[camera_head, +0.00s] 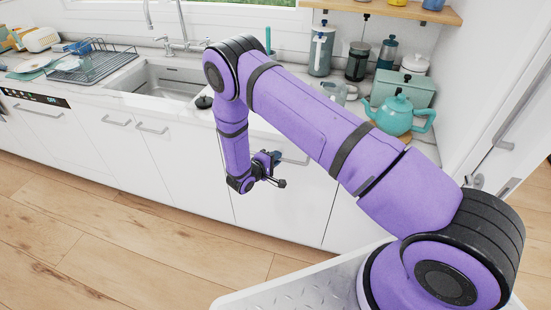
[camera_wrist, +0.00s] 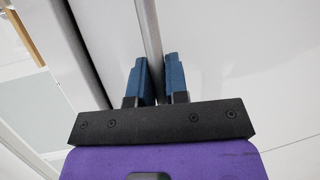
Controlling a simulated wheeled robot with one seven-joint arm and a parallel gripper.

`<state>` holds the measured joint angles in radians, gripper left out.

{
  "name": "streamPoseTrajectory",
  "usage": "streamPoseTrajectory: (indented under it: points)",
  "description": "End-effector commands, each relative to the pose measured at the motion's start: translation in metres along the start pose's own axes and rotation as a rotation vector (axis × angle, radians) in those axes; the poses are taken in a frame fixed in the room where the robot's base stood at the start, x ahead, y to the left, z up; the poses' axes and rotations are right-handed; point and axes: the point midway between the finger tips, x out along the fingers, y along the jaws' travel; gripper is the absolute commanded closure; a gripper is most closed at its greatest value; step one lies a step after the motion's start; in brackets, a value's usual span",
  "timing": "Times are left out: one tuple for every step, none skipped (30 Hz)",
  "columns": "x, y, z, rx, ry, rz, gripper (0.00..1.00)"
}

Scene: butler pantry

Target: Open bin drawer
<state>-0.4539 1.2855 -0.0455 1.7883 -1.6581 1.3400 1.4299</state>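The bin drawer front (camera_head: 277,194) is a tall white panel below the counter, right of the sink. It looks flush with its neighbours in the head view. Its grey bar handle (camera_head: 292,159) runs along the upper part, partly hidden by my gripper. My gripper (camera_head: 276,168) is at the left part of this handle. In the wrist view the handle (camera_wrist: 148,30) passes between the two blue fingers of my gripper (camera_wrist: 160,75). The fingers are close together, one on each side of the bar, and look shut on it. The exact contact is hard to see.
The white countertop (camera_head: 125,77) holds a sink (camera_head: 165,82), a dish rack (camera_head: 90,64) and, at right, a teal teapot (camera_head: 398,115) and canisters. Other closed cabinet fronts (camera_head: 110,150) stand to the left. The wooden floor (camera_head: 110,235) before them is clear.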

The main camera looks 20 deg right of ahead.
Motion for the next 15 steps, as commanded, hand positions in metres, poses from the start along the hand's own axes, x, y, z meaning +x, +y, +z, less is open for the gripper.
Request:
streamPoseTrajectory:
  points:
    - [0.0,0.0,0.0,0.0,0.0,-0.001,1.0]
    - [0.0,0.0,0.0,0.0,0.0,-0.001,1.0]
    - [0.0,0.0,0.0,0.0,0.0,-0.001,1.0]
    - [-0.001,0.0,0.0,0.0,0.0,-0.001,1.0]
    - [-0.001,-0.001,0.0,0.0,0.0,-0.001,1.0]
    - [-0.003,-0.001,0.001,0.0,0.0,-0.001,1.0]
    - [-0.004,-0.001,0.002,-0.001,0.0,-0.001,1.0]
    - [-0.007,-0.002,0.002,-0.001,0.0,-0.001,1.0]
    - [-0.01,-0.003,0.004,-0.001,0.001,-0.001,1.0]
    - [-0.014,-0.003,0.005,-0.001,0.002,-0.001,1.0]
    - [-0.019,-0.004,0.007,-0.002,0.003,-0.001,1.0]
    - [-0.025,-0.006,0.009,-0.002,0.003,-0.002,1.0]
    - [-0.031,-0.007,0.012,-0.002,0.003,-0.002,1.0]
    - [-0.038,-0.008,0.014,-0.003,0.004,-0.002,1.0]
    - [-0.047,-0.01,0.018,-0.003,0.004,-0.002,1.0]
